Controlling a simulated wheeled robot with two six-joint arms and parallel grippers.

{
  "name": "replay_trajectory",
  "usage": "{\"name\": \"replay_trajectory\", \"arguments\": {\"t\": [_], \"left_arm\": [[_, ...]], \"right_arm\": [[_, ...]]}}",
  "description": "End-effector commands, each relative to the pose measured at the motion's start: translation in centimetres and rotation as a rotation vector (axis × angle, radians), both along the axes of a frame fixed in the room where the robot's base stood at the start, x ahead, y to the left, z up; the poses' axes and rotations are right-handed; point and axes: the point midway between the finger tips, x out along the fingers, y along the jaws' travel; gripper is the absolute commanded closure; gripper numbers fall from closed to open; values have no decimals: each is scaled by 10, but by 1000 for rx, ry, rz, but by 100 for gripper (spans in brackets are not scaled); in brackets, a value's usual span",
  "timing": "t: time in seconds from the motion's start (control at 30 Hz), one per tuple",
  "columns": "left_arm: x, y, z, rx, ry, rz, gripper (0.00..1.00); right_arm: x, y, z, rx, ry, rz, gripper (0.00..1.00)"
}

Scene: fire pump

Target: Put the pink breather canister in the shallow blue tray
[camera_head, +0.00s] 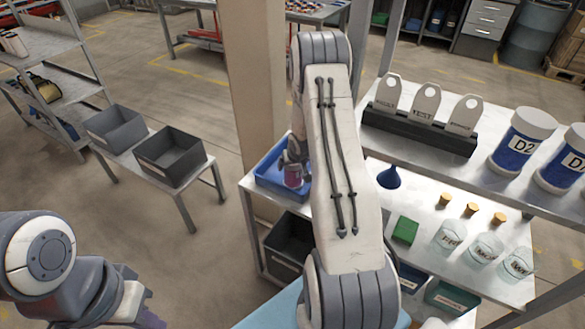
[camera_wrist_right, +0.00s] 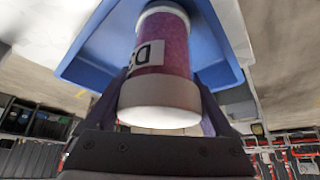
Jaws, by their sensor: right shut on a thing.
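The pink breather canister (camera_head: 293,176) has white ends and a white label; it fills the middle of the right wrist view (camera_wrist_right: 165,55). My right gripper (camera_wrist_right: 163,105) is shut on it, with a dark finger on each side. In the head view my right arm hides most of this gripper. The shallow blue tray (camera_head: 264,181) lies at the left end of the bench, and the canister is over its right part. The tray also shows behind the canister in the wrist view (camera_wrist_right: 95,55). I cannot tell whether they touch. My left gripper (camera_head: 146,317) is low at the left, partly cut off.
A dark bin (camera_head: 290,240) stands below the tray. A blue funnel (camera_head: 389,178), a green block (camera_head: 405,230) and several glass jars (camera_head: 450,236) stand to the right of my arm. Two grey bins (camera_head: 171,155) sit on a low bench at the left. Open floor lies between the benches.

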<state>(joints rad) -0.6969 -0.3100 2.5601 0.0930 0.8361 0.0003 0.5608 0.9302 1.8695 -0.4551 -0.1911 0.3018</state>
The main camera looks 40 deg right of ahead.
Motion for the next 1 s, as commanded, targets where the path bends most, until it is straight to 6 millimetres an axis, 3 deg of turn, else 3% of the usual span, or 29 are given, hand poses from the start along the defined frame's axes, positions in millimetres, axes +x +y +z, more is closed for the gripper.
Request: {"name": "replay_trajectory", "arguments": {"t": [0.4, 0.43, 0.47, 0.8, 1.0], "left_arm": [[0, 0, -4, 0, 0, 0, 100], [0, 0, -3, 0, 0, 0, 100], [0, 0, -3, 0, 0, 0, 100], [0, 0, 1, 0, 0, 0, 100], [0, 0, 0, 0, 0, 0, 100]], "right_arm": [[1, -1, -6, -1, -3, 0, 91], [0, 0, -6, -1, -2, 0, 6], [0, 0, -5, 0, -1, 0, 0], [0, 0, 2, -2, -2, 0, 0], [-16, 6, 33, -3, -4, 0, 0]]}}
